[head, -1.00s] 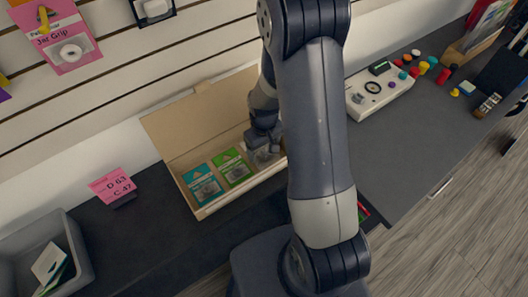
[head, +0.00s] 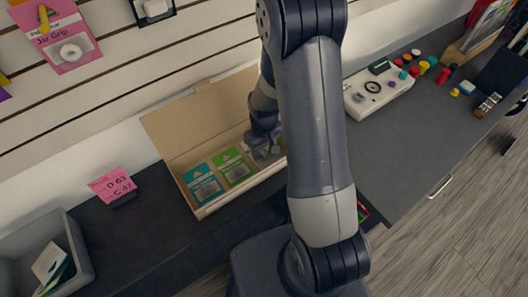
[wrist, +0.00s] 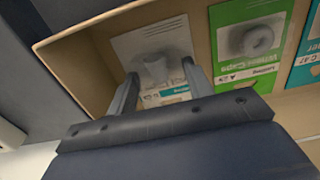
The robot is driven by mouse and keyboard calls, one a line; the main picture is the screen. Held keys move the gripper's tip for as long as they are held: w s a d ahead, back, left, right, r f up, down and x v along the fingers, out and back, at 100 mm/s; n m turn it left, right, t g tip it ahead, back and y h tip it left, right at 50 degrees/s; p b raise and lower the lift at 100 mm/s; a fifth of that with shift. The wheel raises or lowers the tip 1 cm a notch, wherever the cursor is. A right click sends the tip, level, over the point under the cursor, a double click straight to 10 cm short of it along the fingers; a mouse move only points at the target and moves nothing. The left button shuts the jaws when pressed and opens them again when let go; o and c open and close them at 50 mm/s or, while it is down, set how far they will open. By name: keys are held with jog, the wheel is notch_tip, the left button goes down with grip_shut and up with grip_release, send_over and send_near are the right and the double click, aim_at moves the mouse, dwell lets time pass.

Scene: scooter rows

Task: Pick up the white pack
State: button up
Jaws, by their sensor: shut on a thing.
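The white pack (wrist: 150,45) is a flat pale packet with a clear front and printed label. It is in the cardboard box (wrist: 100,28), beside the green pack (wrist: 245,48). My gripper (wrist: 158,80) is shut on the white pack, its fingers at either side of the pack's lower part in the wrist view. In the head view my gripper (head: 262,145) is inside the right end of the box, and it hides much of the white pack. I cannot tell whether the pack is clear of the box floor.
A teal pack (head: 203,184) lies left of the green one in the open box. A pink price card (head: 112,186) and a grey bin (head: 75,250) are on the counter to the left. A white device (head: 378,92) is at the right.

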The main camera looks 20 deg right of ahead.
aim_at(264, 150)
notch_tip(264, 150, up, 10)
dwell(0.7)
jog(key=shift+s, duration=0.1)
dwell(1.0)
